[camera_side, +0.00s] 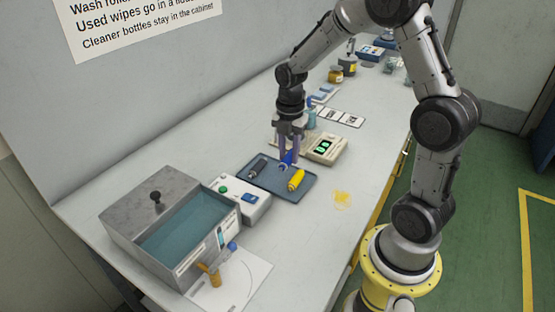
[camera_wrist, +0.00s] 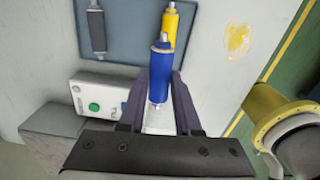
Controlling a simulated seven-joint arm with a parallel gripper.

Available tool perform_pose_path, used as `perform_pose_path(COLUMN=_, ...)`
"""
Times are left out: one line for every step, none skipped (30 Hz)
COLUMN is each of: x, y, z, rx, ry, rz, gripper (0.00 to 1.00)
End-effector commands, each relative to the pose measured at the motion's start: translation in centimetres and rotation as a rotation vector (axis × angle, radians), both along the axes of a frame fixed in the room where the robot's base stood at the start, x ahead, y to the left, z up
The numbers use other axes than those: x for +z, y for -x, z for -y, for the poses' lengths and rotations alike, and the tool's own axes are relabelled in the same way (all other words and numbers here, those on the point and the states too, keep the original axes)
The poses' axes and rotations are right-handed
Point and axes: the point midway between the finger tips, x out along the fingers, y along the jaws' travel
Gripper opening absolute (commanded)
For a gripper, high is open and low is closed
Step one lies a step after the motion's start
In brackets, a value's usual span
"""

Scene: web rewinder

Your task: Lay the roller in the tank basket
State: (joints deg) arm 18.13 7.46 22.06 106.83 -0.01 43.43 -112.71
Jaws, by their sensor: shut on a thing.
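My gripper (camera_side: 289,154) is shut on a blue roller (camera_side: 288,158), over the far right part of the blue-grey tray (camera_side: 275,192). The wrist view shows the blue roller (camera_wrist: 160,65) between my fingers (camera_wrist: 160,100), its metal end toward the camera. I cannot tell how far it is above the tray. A yellow roller (camera_side: 296,180) and a dark grey roller (camera_side: 258,167) lie on the tray. The grey tank (camera_side: 128,225) stands at the lower left, with teal liquid (camera_side: 185,223) and a black-knobbed lid (camera_side: 152,190). I cannot make out the basket inside.
A white control box (camera_side: 247,203) with a green button stands between tray and tank. A white sheet (camera_side: 250,275) with an orange-brown lever (camera_side: 211,275) lies before the tank. A display device (camera_side: 326,149) is right of my gripper. A yellow stain (camera_side: 342,198) marks the bench.

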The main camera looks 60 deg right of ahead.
Motion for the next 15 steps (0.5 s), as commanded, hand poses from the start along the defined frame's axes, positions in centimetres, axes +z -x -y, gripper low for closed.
perform_pose_path(x=0.5, y=1.3, z=-0.4, rx=0.0, ry=0.0, rz=-0.001, gripper=0.0)
perform_pose_path(x=0.8, y=1.9, z=-0.6, rx=0.0, ry=0.0, rz=-0.001, gripper=0.0)
perform_pose_path(x=1.1, y=2.6, z=-0.9, rx=0.0, ry=0.0, rz=-0.001, gripper=0.0)
perform_pose_path(x=1.3, y=3.2, z=-1.0, rx=0.0, ry=-0.001, rz=-0.001, gripper=0.0)
perform_pose_path(x=1.6, y=3.7, z=-1.2, rx=0.0, ry=0.0, rz=-0.001, gripper=0.0)
perform_pose_path(x=1.8, y=4.3, z=-1.4, rx=0.0, ry=-0.001, rz=-0.001, gripper=0.0)
perform_pose_path(x=2.1, y=4.7, z=-1.5, rx=0.0, ry=0.0, rz=0.0, gripper=0.0)
perform_pose_path(x=2.2, y=5.1, z=-1.7, rx=0.0, ry=-0.001, rz=-0.001, gripper=0.0)
perform_pose_path(x=2.4, y=5.5, z=-1.8, rx=0.0, ry=0.0, rz=-0.001, gripper=0.0)
perform_pose_path(x=2.6, y=5.8, z=-1.9, rx=0.0, ry=0.0, rz=-0.001, gripper=0.0)
perform_pose_path(x=2.7, y=6.1, z=-2.0, rx=0.0, ry=-0.001, rz=-0.002, gripper=0.0)
perform_pose_path(x=2.8, y=6.5, z=-2.1, rx=0.0, ry=-0.001, rz=-0.002, gripper=0.0)
perform_pose_path(x=2.9, y=6.7, z=-2.2, rx=0.0, ry=-0.001, rz=-0.002, gripper=0.0)
perform_pose_path(x=3.0, y=6.8, z=-2.2, rx=0.0, ry=-0.001, rz=-0.003, gripper=0.0)
perform_pose_path(x=3.1, y=7.0, z=-2.3, rx=0.0, ry=-0.001, rz=-0.003, gripper=0.0)
